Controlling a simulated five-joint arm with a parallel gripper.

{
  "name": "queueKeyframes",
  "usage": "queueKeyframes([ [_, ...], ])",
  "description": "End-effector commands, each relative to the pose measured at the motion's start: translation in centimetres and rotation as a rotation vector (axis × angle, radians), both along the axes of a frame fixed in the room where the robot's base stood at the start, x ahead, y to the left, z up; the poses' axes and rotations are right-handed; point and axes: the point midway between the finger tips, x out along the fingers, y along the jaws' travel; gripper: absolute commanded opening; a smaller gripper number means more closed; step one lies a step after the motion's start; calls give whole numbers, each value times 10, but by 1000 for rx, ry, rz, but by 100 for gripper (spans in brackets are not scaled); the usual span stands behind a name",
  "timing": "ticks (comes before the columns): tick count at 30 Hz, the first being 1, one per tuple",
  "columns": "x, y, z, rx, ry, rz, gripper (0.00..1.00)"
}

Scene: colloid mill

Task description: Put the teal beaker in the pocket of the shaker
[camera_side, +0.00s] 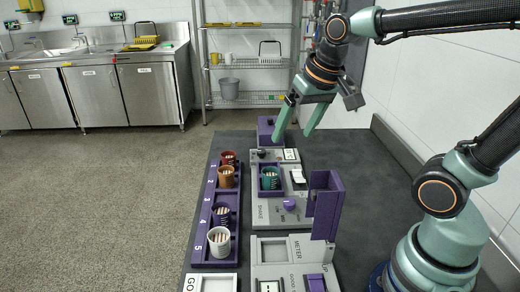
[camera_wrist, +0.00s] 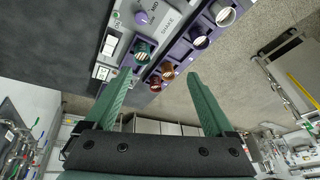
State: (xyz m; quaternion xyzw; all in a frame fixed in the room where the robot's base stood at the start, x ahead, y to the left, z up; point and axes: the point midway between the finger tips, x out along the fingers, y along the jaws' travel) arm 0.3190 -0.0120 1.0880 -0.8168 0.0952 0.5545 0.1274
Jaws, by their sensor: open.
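The teal beaker (camera_side: 270,182) stands upright in the purple-rimmed pocket of the grey shaker (camera_side: 265,213), which is marked SHAKE. Striped contents show in its mouth. In the wrist view the teal beaker (camera_wrist: 143,50) sits in the pocket near the left fingertip, beside the shaker (camera_wrist: 128,32). My gripper (camera_side: 293,133) is open and empty, raised above and behind the beaker, apart from it. In the wrist view its two teal fingers (camera_wrist: 158,75) are spread wide with nothing between them.
A purple numbered rack (camera_side: 208,185) left of the shaker holds red (camera_side: 228,157), orange (camera_side: 226,177), dark purple (camera_side: 221,215) and white (camera_side: 219,242) beakers; place 3 is empty. A tall purple holder (camera_side: 325,205) stands right of the shaker. The bench at right is clear.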

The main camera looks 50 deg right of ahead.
Motion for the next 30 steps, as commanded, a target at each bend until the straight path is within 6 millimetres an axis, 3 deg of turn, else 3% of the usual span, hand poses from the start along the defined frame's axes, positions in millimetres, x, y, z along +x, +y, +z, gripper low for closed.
queueKeyframes([
  [3, -19, 7, -2, -56, -61, 148, 88],
  [9, -32, 12, -7, -115, -109, 281, 88],
  [30, -34, 12, -8, -121, -113, 296, 88],
])
